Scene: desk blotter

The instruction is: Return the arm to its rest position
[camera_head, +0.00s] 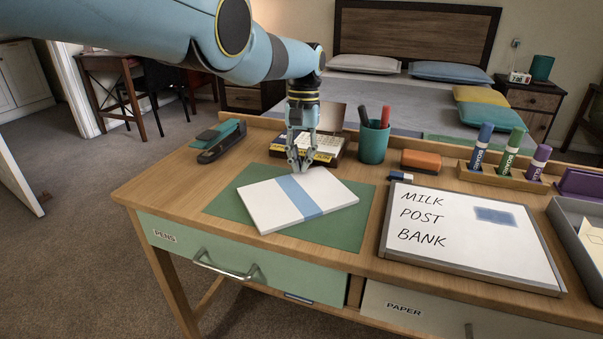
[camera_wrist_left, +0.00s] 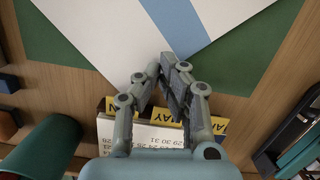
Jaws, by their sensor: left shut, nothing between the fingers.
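My left gripper (camera_head: 299,168) comes down from my left arm, which enters from the upper left in the head view. Its fingers are shut and empty, and point down at the back edge of a white paper stack with a blue band (camera_head: 262,208). I cannot tell whether the tips touch the stack. The stack lies slightly turned on the green blotter (camera_head: 225,204). In the left wrist view the closed fingers (camera_wrist_left: 164,66) show at the near edge of the white and blue stack (camera_wrist_left: 120,30). My right gripper is not in view.
A desk calendar (camera_head: 322,146) stands right behind the gripper. A teal pen cup (camera_head: 374,143) is to its right, a stapler (camera_head: 220,141) to its left. A whiteboard (camera_head: 463,244), an orange eraser (camera_head: 421,160) and a marker holder (camera_head: 500,178) fill the right side.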

